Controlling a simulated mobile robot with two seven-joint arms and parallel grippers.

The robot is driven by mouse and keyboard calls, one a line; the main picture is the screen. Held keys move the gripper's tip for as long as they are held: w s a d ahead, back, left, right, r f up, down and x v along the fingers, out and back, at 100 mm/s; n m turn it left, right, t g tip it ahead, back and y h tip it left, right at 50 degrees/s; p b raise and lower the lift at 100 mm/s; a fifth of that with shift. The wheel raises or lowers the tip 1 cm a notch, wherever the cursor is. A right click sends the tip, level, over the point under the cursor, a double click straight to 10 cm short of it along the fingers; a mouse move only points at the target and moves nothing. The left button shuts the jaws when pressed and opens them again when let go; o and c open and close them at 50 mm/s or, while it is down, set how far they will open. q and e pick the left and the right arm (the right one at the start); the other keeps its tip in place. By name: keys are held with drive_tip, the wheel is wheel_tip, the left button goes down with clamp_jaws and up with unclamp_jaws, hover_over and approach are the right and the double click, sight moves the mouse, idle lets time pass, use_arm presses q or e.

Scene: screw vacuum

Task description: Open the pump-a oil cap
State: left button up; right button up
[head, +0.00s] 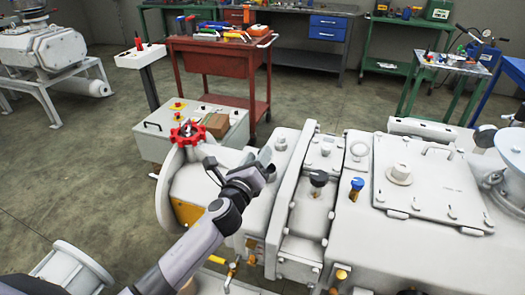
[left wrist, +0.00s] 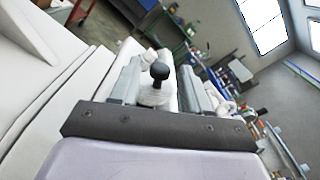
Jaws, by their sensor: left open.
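A white pump fills the middle and right of the head view. A black-topped knob (head: 318,178) stands upright on its housing and may be the oil cap; I cannot read a label. A blue-topped cap (head: 357,184) stands to its right. My left gripper (head: 266,160) is open and empty over the pump's left part, left of the black knob and apart from it. In the left wrist view, a black knob (left wrist: 159,72) on a white base shows between the open fingers, beyond their tips. My right gripper is not in view.
A red valve handwheel (head: 188,133) stands left of my left gripper. A flat hatch with a handle (head: 432,180) covers the pump's right part. A red tool cart (head: 220,60) and green workbenches stand behind. The floor at the left is mostly clear.

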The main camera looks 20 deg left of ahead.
use_arm(q)
drive_tip(key=shift+w, duration=1.45)
clamp_jaws()
drive_tip(key=shift+n, duration=0.3)
drive_tip(key=a+n, duration=0.1)
drive_tip(key=n, duration=0.1)
drive_tip(key=shift+a+r+n, duration=0.1)
drive_tip(key=shift+a+n, duration=0.05)
drive_tip(key=shift+n, duration=0.15)
drive_tip(key=a+n, duration=0.1)
drive_tip(key=n, duration=0.1)
drive_tip(key=shift+a+n+b, duration=0.15)
drive_tip(key=shift+n+b, duration=0.2)
drive_tip(key=shift+n, duration=0.05)
drive_tip(key=n, duration=0.1)
drive_tip(key=a+n, duration=0.1)
drive_tip(key=n, duration=0.1)
drive_tip(key=a+f+n, duration=0.1)
drive_tip(key=n, duration=0.1)
drive_tip(key=shift+f+b, duration=0.1)
drive_tip(key=shift+b, duration=0.2)
drive_tip(key=shift+n, duration=0.3)
